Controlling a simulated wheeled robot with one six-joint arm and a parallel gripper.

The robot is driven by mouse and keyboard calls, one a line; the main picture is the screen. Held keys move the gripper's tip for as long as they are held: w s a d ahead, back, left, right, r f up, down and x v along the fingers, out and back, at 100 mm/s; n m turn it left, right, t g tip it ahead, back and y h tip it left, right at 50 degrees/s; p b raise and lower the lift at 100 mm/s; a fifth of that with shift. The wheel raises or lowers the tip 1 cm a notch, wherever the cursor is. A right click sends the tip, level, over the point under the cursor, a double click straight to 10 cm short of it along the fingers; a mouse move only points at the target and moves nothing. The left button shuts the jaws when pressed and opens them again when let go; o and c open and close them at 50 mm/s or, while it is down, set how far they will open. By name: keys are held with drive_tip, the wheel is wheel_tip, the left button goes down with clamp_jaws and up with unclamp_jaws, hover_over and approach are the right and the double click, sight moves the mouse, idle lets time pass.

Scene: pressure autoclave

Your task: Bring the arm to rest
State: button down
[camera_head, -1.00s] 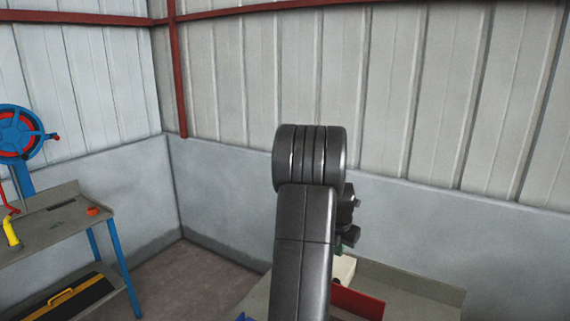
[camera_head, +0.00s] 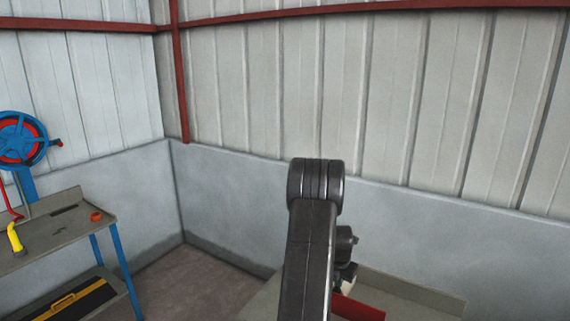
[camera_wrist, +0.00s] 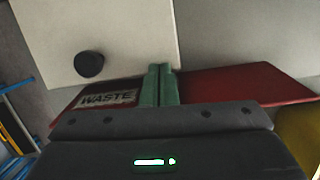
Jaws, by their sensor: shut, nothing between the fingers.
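My arm rises in the middle of the head view, its dark elbow against the wall. My gripper (camera_wrist: 159,86) shows in the wrist view, with two green fingers side by side, shut and empty. Below the fingers in that view is a red thing with a white label reading "WASTE" (camera_wrist: 105,98). The gripper's tips are hidden behind my arm in the head view.
A grey bench (camera_head: 412,290) with a red part (camera_head: 358,308) on it stands behind my arm. At the left is another bench (camera_head: 60,236) with blue legs, a yellow tool (camera_head: 15,238) and a blue and red reel (camera_head: 20,139). A pale surface with a black knob (camera_wrist: 89,64) shows in the wrist view. Bare floor (camera_head: 190,283) lies between the benches.

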drive_tip(key=shift+r, duration=0.15)
drive_tip(key=b+v, duration=0.3)
drive_tip(key=v, duration=1)
drive_tip(key=p+x, duration=0.3)
drive_tip(key=x, duration=1)
drive_tip(key=shift+s, duration=0.3)
drive_tip(key=shift+s+h, duration=0.1)
drive_tip(key=shift+h, duration=0.2)
